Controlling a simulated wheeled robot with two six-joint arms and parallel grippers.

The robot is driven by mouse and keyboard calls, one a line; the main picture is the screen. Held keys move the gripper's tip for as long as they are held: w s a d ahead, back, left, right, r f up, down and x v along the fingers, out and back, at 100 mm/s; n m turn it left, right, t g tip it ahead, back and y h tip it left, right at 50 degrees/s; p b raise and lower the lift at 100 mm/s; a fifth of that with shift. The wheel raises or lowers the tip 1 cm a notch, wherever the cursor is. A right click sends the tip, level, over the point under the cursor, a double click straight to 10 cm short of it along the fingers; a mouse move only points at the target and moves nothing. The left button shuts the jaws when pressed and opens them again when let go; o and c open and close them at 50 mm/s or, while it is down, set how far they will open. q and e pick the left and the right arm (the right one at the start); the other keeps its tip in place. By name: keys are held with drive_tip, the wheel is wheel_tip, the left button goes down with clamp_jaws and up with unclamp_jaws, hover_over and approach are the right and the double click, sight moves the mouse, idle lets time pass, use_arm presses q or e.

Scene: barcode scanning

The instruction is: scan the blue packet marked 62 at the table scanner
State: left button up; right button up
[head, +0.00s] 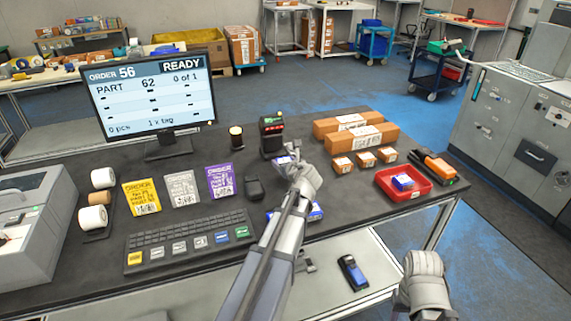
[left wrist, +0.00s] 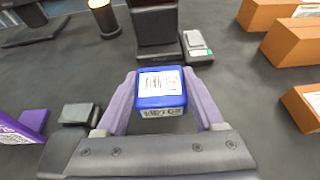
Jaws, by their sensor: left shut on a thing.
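My left gripper (head: 290,165) is shut on a blue packet (left wrist: 162,100), which sits between its two fingers in the left wrist view. The packet's top has a white barcode label, and its near side has a smaller printed label whose number I cannot read. The table scanner (head: 271,138), a dark upright unit with red and green lights, stands just beyond the gripper. Its dark body (left wrist: 155,25) is ahead of the packet in the left wrist view, with a gap between. My right gripper (head: 425,285) is low at the right, clear of the table; its jaws are unclear.
The monitor (head: 150,97) reads ORDER 56, PART 62, 0 of 1, READY. Another blue packet (head: 316,213) lies partly behind my left arm. A red tray (head: 420,192) holds a blue packet (head: 402,182). Brown boxes (head: 355,140) stand right of the scanner; a keyboard (head: 190,240) is left.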

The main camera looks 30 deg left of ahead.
use_arm(q)
drive_tip(key=s+d+r+p, duration=0.8)
drive_tip(key=d+r+p, duration=0.2)
drive_tip(key=shift+s, duration=0.25)
